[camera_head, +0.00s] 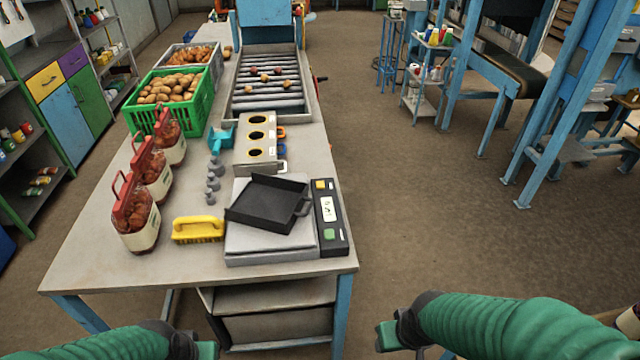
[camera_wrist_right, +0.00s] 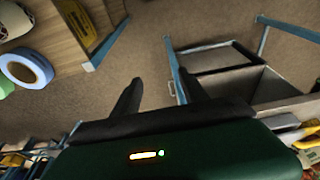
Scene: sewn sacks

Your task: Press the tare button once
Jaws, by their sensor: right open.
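A scale (camera_head: 270,247) with a light grey platform stands on the near right part of the table. A black tray (camera_head: 268,205) with a handle sits tilted across its platform. The scale's black control panel (camera_head: 329,217) is on its right side, with a small white display, a yellow button (camera_head: 321,185) at the far end and a green button (camera_head: 330,234) at the near end. Labels are too small to read. My right gripper (camera_head: 387,335) is below and right of the panel, away from the table; its two dark fingers (camera_wrist_right: 160,92) are apart and empty. My left gripper (camera_head: 207,350) is at the bottom edge, its fingers unclear.
A yellow brush (camera_head: 198,229), grey weights (camera_head: 213,180), potato sacks (camera_head: 136,215) with red tops, a teal scoop (camera_head: 221,140) and a holed plate (camera_head: 256,140) share the table (camera_head: 90,270). A green crate (camera_head: 205,110) of potatoes stands farther back.

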